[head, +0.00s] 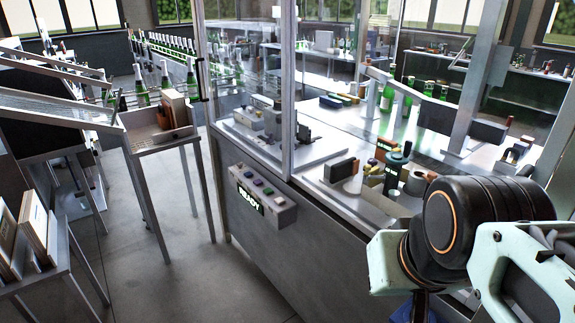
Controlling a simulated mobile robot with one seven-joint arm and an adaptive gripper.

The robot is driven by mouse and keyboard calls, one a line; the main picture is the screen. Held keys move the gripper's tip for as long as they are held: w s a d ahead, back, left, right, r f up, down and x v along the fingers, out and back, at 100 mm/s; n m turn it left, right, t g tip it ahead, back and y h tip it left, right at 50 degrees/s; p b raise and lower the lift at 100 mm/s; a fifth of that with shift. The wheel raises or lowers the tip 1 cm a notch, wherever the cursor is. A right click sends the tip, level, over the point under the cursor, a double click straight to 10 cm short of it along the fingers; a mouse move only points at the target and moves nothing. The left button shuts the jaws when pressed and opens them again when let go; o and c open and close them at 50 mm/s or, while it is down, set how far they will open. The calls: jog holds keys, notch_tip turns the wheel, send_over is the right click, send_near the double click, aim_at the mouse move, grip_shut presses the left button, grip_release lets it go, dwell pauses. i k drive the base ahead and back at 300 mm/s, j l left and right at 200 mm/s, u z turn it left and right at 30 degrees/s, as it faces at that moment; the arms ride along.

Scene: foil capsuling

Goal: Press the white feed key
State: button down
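A grey control box (263,194) is fixed to the front of the machine cabinet, left of the picture's middle. Several small keys sit in a row on its sloped top. They are too small to tell for certain which one is the white feed key. A lit display (250,201) on the box's front reads "READY". My arm reaches in from the lower right, well to the right of the control box and apart from it. My gripper does not show, so its state is hidden.
The machine's clear guard panels and metal post (287,85) rise above the box. Tools and dark containers crowd the worktop (345,205) at right. A side table (158,140) and a lower-left stand (30,285) flank open floor (180,265).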

aim_at(279, 200)
jog(key=i+j+z, duration=0.1)
jog(key=z, duration=0.75)
jog(key=j+z, duration=0.25)
jog(key=j, duration=0.15)
jog(key=i+j+z, duration=0.1)
jog(key=j+z, duration=0.4)
jog(key=j, duration=1.4)
